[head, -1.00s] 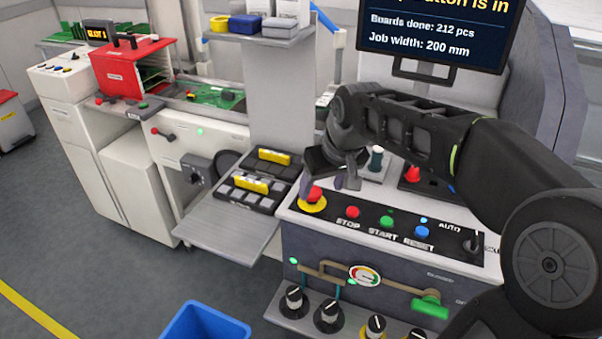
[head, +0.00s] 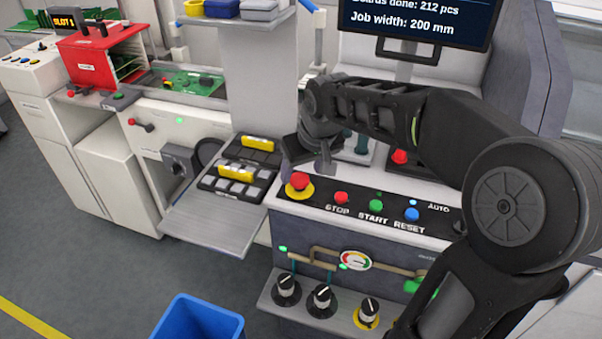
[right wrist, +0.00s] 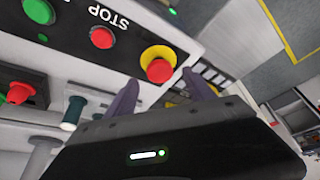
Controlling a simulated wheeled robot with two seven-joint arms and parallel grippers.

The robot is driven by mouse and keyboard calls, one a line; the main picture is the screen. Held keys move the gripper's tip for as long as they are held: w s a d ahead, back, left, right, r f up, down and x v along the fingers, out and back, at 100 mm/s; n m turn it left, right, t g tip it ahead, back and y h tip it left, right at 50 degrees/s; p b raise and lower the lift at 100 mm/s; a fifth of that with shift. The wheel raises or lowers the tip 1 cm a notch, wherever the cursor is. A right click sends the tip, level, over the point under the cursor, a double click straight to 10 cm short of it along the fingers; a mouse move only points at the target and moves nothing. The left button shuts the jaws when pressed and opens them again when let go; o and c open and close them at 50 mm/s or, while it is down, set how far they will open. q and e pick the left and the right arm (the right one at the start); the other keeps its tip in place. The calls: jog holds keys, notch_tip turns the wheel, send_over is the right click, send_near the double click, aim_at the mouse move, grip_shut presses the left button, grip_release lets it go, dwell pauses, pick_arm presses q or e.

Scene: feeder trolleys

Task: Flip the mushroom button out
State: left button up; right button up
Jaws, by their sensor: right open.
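The mushroom button (head: 299,181) is a red cap on a yellow round base at the left end of the control panel. It also shows in the right wrist view (right wrist: 159,69), up and between the two fingers. My right gripper (head: 305,170) is just behind and above the button in the head view, partly hidden by its own wrist. In the right wrist view my right gripper (right wrist: 162,92) is open, with its purple-grey fingers spread to either side of the button and nothing between them held. Contact with the button cannot be told. My left gripper is not in view.
The panel also carries a red STOP button (head: 341,198), a green START button (head: 376,204) and a blue RESET button (head: 411,214). Several black knobs (head: 322,298) stand below. A screen (head: 420,22) is behind. A blue bin (head: 200,320) is on the floor. A tray shelf (head: 212,225) is to the left.

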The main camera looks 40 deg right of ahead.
aim_at(300, 184)
jog(key=shift+x, duration=1.4)
grip_shut()
